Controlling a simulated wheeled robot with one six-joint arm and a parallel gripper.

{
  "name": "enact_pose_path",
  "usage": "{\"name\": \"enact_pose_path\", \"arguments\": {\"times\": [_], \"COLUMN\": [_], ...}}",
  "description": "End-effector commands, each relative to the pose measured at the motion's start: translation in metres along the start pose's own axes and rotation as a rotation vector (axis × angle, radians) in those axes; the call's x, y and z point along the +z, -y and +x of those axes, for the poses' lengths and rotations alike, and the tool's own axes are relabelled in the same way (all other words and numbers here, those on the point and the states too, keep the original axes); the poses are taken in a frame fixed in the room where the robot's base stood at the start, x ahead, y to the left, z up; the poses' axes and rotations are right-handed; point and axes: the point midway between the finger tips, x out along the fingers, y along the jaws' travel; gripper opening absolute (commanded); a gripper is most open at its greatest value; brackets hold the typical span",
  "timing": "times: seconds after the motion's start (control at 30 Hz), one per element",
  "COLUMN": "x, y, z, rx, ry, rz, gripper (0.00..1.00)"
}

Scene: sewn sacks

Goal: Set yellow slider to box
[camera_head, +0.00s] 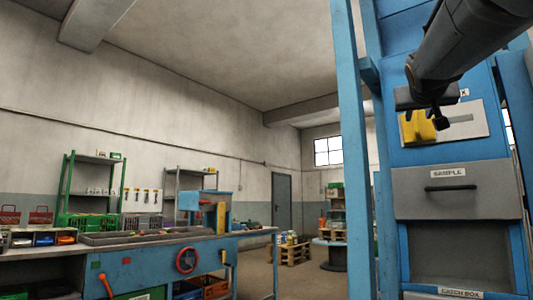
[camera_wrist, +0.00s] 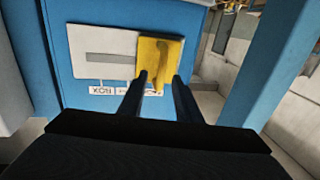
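The yellow slider (camera_head: 419,126) sits at the left end of the slot in a pale plate (camera_head: 478,120) on the blue machine. In the wrist view, which is turned over, the slider (camera_wrist: 171,50) is at the right end of the slot. A label reading BOX (camera_wrist: 103,90) is by the slot's other end; in the head view my arm mostly hides the labels. My gripper (camera_head: 426,115) is in front of the slider. In the wrist view its two fingers (camera_wrist: 160,76) are apart, with the tips near the slider's raised grip between them. I cannot tell whether they touch it.
Below the plate are a grey drawer marked SAMPLE (camera_head: 456,190) with a dark handle and an open bay marked CATCH BOX (camera_head: 461,293). A blue post (camera_head: 352,150) stands left of the plate. A blue workbench (camera_head: 140,265) is farther left.

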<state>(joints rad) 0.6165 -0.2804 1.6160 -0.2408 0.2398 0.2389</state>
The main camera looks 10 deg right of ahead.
Motion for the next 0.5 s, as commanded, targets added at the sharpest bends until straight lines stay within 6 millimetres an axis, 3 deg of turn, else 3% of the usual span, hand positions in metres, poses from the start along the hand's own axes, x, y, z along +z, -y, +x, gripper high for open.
{"name": "enact_pose_path", "arguments": {"times": [0.17, 0.3, 0.5], "x": [-0.002, 0.002, 0.002], "y": [0.001, 0.002, 0.002], "z": [0.009, 0.035, 0.056], "rx": [-0.006, -0.005, -0.005], "ry": [0.004, 0.004, 0.003], "rz": [-0.003, -0.001, -0.001], "gripper": [0.31, 0.31, 0.31]}}
